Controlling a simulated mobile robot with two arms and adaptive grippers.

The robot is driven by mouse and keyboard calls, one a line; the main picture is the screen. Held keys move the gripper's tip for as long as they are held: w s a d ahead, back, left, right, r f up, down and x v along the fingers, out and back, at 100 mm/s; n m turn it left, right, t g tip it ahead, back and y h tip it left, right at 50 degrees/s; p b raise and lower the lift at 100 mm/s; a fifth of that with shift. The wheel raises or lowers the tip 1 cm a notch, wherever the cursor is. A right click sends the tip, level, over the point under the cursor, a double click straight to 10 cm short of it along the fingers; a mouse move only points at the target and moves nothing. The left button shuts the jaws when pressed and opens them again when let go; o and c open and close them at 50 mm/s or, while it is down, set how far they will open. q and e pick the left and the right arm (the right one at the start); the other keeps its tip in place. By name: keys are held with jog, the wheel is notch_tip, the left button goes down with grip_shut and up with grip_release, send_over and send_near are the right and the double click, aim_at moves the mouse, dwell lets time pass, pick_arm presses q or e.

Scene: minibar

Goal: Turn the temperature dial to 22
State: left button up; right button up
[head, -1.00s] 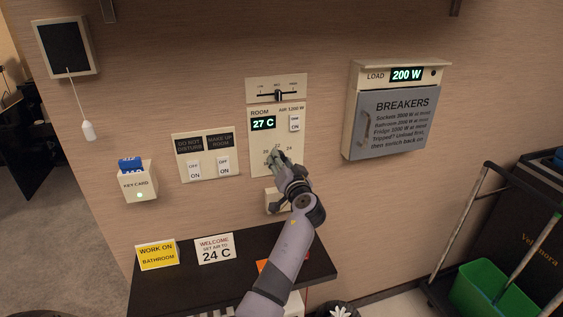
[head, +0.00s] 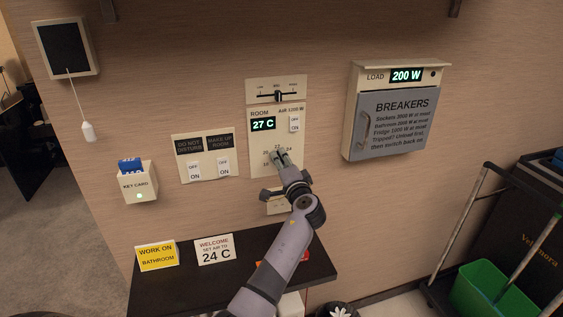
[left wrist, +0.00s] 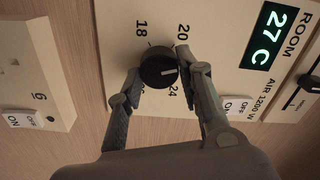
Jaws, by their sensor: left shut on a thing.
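The black temperature dial (left wrist: 158,68) shows in the left wrist view on the cream room panel (left wrist: 225,60). My left gripper (left wrist: 159,63) has one finger on each side of the dial and is shut on it. The dial's white mark points right in that view, between the printed 20 and 24, towards the right finger. That finger seems to hide the 22 there. In the head view the left gripper (head: 281,158) covers most of the dial on the room panel (head: 262,137). The room display (head: 263,124) reads 27 C. My right gripper is not in view.
An air switch (head: 294,124) sits above the dial and a slider (head: 277,95) above that. Two switches (head: 208,168) are at left, the breaker box (head: 398,120) at right. A dark shelf (head: 185,280) below holds a card (head: 215,249) reading 24 C.

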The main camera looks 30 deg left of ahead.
pick_arm(q)
jog(key=shift+m+p, duration=0.45)
jog(key=shift+m, duration=1.25)
jog(key=o, duration=1.1)
jog(key=shift+d, duration=0.1)
jog(key=v, duration=1.2)
jog(key=shift+f, duration=0.1)
